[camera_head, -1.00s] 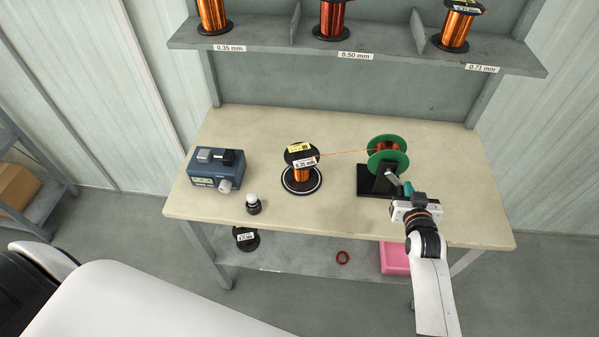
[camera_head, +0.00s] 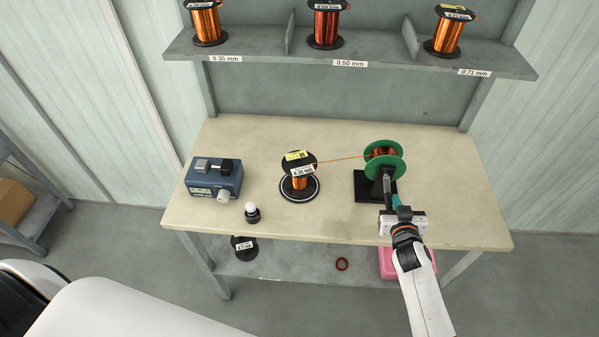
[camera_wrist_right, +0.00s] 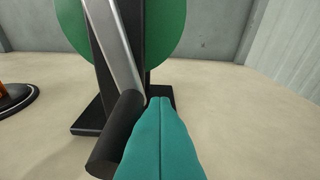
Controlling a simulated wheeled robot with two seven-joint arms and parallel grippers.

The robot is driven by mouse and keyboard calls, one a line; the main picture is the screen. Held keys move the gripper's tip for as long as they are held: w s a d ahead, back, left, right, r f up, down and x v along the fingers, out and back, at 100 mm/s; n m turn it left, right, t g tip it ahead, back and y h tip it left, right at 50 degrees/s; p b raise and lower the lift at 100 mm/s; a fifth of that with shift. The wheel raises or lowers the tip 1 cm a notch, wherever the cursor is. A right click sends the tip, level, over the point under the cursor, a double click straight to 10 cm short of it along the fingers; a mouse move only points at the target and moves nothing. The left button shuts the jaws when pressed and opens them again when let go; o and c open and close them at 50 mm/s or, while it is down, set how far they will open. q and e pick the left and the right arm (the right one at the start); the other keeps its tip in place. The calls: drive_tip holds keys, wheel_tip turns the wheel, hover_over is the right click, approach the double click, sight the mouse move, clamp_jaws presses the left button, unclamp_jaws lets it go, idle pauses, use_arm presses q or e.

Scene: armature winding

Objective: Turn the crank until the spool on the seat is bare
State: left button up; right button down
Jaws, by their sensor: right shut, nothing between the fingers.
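The spool (camera_head: 299,183) stands upright on the round seat (camera_head: 287,194) and still carries orange copper wire; its label reads 0.35 mm. A wire (camera_head: 340,160) runs from it to the green-flanged bobbin (camera_head: 394,166), wound with copper, on the black winder stand (camera_head: 366,187). The crank arm, a grey bar (camera_wrist_right: 112,45), points down to a black handle (camera_wrist_right: 115,135) in the right wrist view. My right gripper (camera_head: 397,200) is shut and empty, its teal fingertips (camera_wrist_right: 160,104) beside the handle, seemingly touching it. My left gripper is out of view.
A blue device (camera_head: 214,177) and a small white-topped bottle (camera_head: 252,212) stand on the table's left. A shelf (camera_head: 270,50) above holds several wire spools. A black spool (camera_head: 244,248), a red ring (camera_head: 342,264) and a pink box (camera_head: 390,262) are below.

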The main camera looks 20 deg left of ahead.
drive_tip(key=shift+s+a+f+p, duration=0.15)
drive_tip(key=shift+a, duration=0.3)
drive_tip(key=shift+s+a+f+p, duration=0.15)
drive_tip(key=shift+a, duration=0.25)
drive_tip(key=shift+a+r, duration=0.15)
drive_tip(key=shift+a, duration=0.55)
drive_tip(key=shift+a+m, duration=0.3)
drive_tip(key=shift+a, duration=0.2)
drive_tip(key=a, duration=0.1)
drive_tip(key=s+a+r, duration=0.1)
drive_tip(key=a, duration=0.1)
drive_tip(key=shift+r+p, duration=0.2)
drive_tip(key=shift+p, duration=0.1)
wheel_tip(320, 180, up, 10)
drive_tip(key=d+p, duration=0.1)
drive_tip(key=p, duration=0.9)
drive_tip(key=shift+w+d, duration=0.25)
drive_tip(key=c, duration=2.2)
unclamp_jaws()
drive_tip(key=shift+r, duration=0.1)
